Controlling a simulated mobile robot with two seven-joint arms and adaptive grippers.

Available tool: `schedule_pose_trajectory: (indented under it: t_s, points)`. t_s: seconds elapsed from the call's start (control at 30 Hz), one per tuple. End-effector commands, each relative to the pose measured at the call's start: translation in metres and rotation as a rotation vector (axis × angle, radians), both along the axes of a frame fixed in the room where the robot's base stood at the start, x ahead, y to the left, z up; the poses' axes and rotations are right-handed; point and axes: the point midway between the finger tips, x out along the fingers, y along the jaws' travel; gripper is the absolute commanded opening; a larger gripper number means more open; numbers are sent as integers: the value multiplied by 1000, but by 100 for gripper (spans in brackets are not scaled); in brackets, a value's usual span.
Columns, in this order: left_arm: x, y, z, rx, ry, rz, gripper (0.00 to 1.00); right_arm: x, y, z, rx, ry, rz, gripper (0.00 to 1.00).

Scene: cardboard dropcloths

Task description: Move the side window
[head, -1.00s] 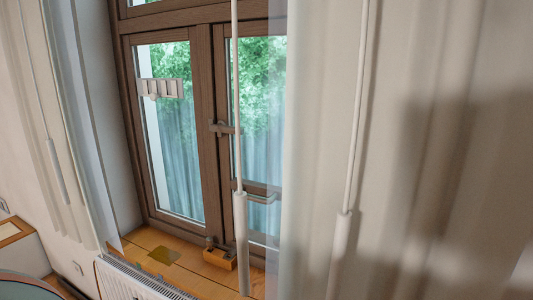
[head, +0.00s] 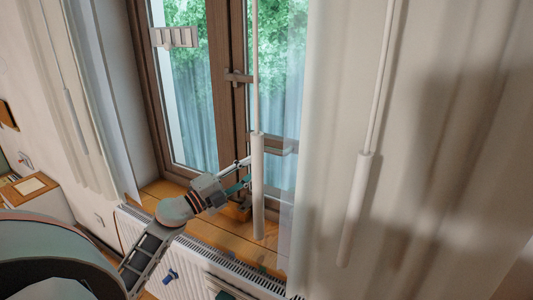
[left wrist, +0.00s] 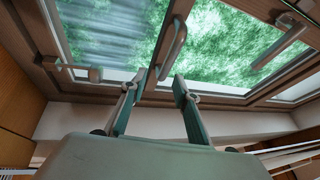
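The window has a brown wooden frame (head: 226,60) with two glazed sashes and stands behind the curtains in the head view. A dark handle (head: 238,77) sits on the middle post, and a horizontal bar (head: 278,147) crosses the right sash lower down. My left gripper (head: 242,168) is in front of the lower window, below the handle. In the left wrist view my left gripper (left wrist: 156,88) is open, its fingers apart with nothing between them. A handle (left wrist: 173,48) lies beyond the fingertips, and another handle (left wrist: 284,46) is to the right. My right gripper is out of view.
A hanging curtain rod (head: 258,185) partly overlaps the window close to my gripper. A sheer curtain (head: 345,100) covers the right side. The wooden sill (head: 215,232) and white radiator (head: 195,275) lie below. A white rack (head: 175,37) shows at the left pane.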

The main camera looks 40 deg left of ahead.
Motion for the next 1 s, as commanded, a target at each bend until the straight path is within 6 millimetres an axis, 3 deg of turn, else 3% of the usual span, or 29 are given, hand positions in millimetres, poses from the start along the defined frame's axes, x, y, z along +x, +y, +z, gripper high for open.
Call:
schedule_pose_trajectory:
  t_s: [0.1, 0.23, 0.7, 1.0]
  points:
    - [5, 14, 14, 78, -5, 12, 30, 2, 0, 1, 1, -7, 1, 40]
    - [10, 18, 20, 106, -3, 16, 30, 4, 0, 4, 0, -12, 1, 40]
    - [69, 1, 32, 104, -4, 16, 30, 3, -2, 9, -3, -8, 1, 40]
    - [80, -3, 32, 107, -3, 16, 30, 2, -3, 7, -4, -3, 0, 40]
